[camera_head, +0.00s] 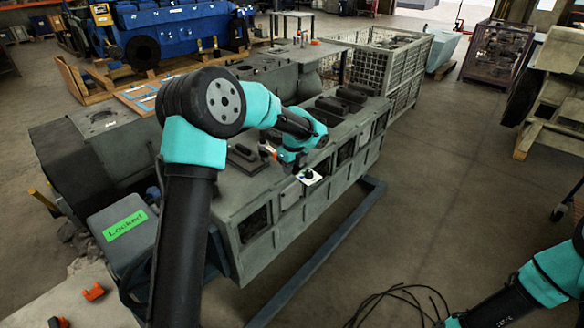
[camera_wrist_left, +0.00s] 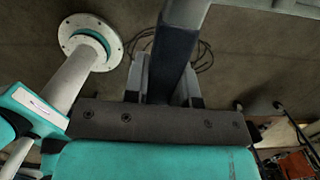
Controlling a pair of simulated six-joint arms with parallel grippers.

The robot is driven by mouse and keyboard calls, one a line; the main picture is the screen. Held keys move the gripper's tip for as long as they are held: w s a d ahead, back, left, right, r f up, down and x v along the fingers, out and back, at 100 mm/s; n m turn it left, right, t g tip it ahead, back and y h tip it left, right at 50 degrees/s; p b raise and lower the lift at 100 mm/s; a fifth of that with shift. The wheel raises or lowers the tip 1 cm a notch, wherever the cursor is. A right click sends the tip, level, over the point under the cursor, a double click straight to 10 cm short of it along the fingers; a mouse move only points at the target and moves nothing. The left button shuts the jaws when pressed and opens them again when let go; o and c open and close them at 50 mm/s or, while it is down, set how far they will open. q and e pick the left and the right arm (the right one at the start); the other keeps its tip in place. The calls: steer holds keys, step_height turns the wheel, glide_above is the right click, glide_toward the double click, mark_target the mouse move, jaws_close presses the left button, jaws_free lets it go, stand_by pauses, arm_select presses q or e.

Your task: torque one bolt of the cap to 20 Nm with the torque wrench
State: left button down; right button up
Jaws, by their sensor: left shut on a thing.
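My left gripper (camera_head: 296,166) is by the near top edge of the long grey engine block (camera_head: 258,190), partly hidden by its own wrist. In the left wrist view, its fingers (camera_wrist_left: 165,85) are shut on a long dark bar (camera_wrist_left: 180,40), which looks like the torque wrench. The wrench's working end is out of that view, so I cannot tell whether it touches a bolt. Several dark caps (camera_head: 247,156) sit in a row along the block's top; single bolts are too small to make out. My right arm is at the lower right with its gripper out of view.
A grey box with a green "Locked" label (camera_head: 125,224) stands at the block's near left end. Orange pieces (camera_head: 93,292) lie on a pale surface at lower left. A wire cage (camera_head: 405,72) stands beyond the block. Black cable (camera_head: 398,296) lies on open floor.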

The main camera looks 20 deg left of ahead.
arm_select(q)
steer(key=shift+s+a+f+m, duration=0.15)
steer(key=shift+s+a+m, duration=0.35)
steer(key=shift+s, duration=0.3)
stand_by(0.4)
steer(key=shift+s, duration=0.2)
steer(key=shift+s+a+m, duration=0.8)
steer(key=shift+s+m, duration=0.2)
stand_by(1.4)
steer(key=shift+w+d, duration=0.35)
steer(key=shift+w, duration=0.15)
steer(key=shift+w+r, duration=0.1)
steer(key=shift+r, duration=0.1)
